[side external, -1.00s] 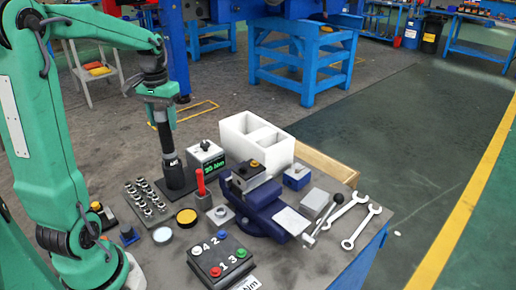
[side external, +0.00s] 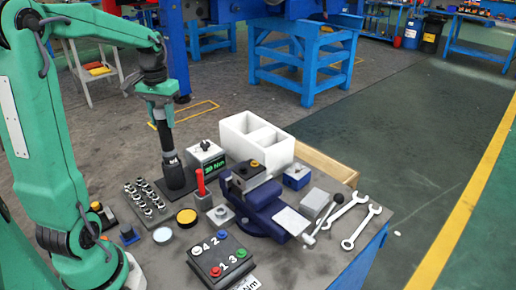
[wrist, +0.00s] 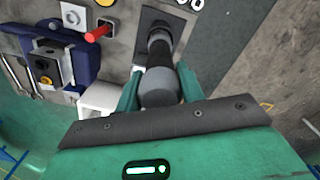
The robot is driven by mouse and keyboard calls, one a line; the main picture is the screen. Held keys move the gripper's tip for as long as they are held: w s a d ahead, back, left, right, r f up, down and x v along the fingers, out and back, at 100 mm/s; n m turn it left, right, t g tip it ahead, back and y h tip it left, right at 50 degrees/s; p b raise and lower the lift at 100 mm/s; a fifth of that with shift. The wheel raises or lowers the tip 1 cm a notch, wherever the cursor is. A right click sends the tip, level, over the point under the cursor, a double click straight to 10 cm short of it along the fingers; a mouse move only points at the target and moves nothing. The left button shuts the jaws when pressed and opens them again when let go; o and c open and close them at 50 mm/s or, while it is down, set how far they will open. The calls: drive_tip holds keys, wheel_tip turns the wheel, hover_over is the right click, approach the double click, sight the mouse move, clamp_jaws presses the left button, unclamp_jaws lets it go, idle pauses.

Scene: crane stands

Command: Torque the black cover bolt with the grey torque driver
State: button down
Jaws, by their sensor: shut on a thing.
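My gripper (side external: 160,97) is shut on the upper part of the torque driver (side external: 166,135), which stands almost upright over its black stand (side external: 177,183). In the wrist view the driver's grey round end (wrist: 158,88) sits between my gripper's green fingers (wrist: 160,94). I cannot tell whether its lower end is clear of the stand. A grey cover block (side external: 250,182) is clamped in the dark blue vise (side external: 268,208), right of the driver. An orange bolt (side external: 254,163) shows on top, and a small dark bolt head (wrist: 41,64) shows beside it in the wrist view.
A box with a green display (side external: 207,158) and a white two-compartment bin (side external: 240,140) stand behind. An upright red handle (side external: 201,184) is between driver and vise. A button panel (side external: 221,258), a socket rack (side external: 145,200) and two wrenches (side external: 355,222) lie around.

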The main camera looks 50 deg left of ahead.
drive_tip(key=shift+r, duration=5.45)
